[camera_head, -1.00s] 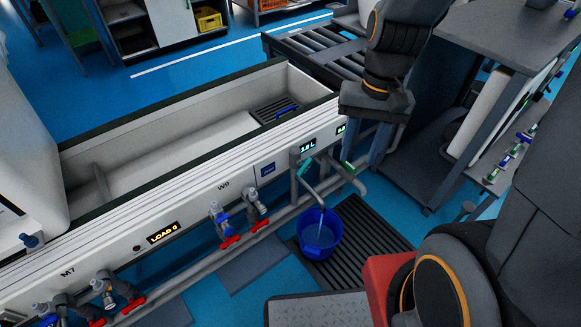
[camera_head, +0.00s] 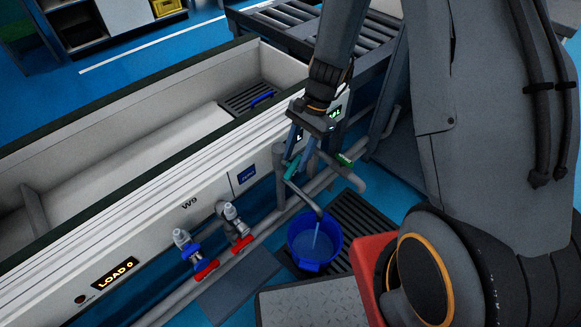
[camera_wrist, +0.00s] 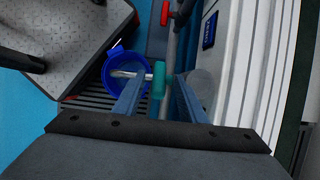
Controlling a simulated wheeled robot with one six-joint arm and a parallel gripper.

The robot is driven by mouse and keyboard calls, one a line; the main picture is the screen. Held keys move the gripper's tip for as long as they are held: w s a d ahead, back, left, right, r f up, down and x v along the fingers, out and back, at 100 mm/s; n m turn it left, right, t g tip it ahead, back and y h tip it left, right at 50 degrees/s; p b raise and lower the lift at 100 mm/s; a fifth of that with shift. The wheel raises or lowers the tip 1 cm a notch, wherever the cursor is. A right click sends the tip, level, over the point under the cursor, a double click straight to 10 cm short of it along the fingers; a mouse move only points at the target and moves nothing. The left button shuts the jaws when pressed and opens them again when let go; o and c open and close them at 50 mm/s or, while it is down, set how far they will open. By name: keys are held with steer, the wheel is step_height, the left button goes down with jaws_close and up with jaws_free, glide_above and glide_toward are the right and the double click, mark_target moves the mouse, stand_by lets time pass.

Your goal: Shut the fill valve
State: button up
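The fill valve has a teal handle (camera_head: 290,173) on a grey pipe with a bent spout (camera_head: 305,197) on the front of the long trough. A thin pale stream runs from the spout into a blue bucket (camera_head: 314,256) on the floor grating. My gripper (camera_head: 297,158) points down at the handle. In the wrist view the teal handle (camera_wrist: 159,78) stands between the two blue-grey fingertips, with a gap visible on each side. The gripper looks open around it. The display above is partly hidden by my gripper.
Valves with blue (camera_head: 190,253) and red (camera_head: 207,270) parts stand to the left. The trough wall (camera_head: 130,238) runs close behind the pipes. A roller conveyor (camera_head: 280,25) stands at the back.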

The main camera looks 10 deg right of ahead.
mark_target(293, 166)
steer(key=shift+b+x, duration=0.3)
steer(key=shift+x, duration=1.9)
steer(key=shift+c, duration=0.3)
jaws_close()
